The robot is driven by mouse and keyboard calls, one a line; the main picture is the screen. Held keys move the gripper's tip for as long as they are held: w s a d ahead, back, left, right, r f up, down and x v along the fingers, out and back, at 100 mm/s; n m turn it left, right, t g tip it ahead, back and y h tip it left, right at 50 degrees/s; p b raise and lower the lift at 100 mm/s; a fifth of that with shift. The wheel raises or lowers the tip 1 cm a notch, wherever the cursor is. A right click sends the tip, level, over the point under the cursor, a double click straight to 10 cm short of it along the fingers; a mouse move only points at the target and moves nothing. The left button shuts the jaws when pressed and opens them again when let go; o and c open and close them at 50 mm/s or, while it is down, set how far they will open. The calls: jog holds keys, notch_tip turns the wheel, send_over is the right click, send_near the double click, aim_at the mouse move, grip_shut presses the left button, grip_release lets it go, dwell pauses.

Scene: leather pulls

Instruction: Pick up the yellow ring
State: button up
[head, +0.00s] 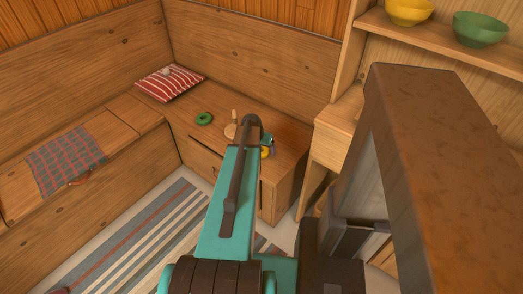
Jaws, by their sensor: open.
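The yellow ring (265,153) lies on the wooden bench top, partly hidden behind my arm, so only a small part of it shows. My gripper (268,142) is at the far end of my teal arm, just above or beside the ring in the picture. Its fingers are small and mostly hidden. It is open, and I cannot tell whether it touches the ring.
A green ring (203,118) lies on the bench to the left. A pale wooden peg on a round base (231,131) stands between it and my arm. A striped red cushion (169,83) lies farther back. Shelves with bowls (481,29) are at the right.

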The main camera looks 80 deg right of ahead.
jog(key=c, duration=1.1)
jog(key=shift+r, duration=0.1)
jog(key=shift+c, duration=0.2)
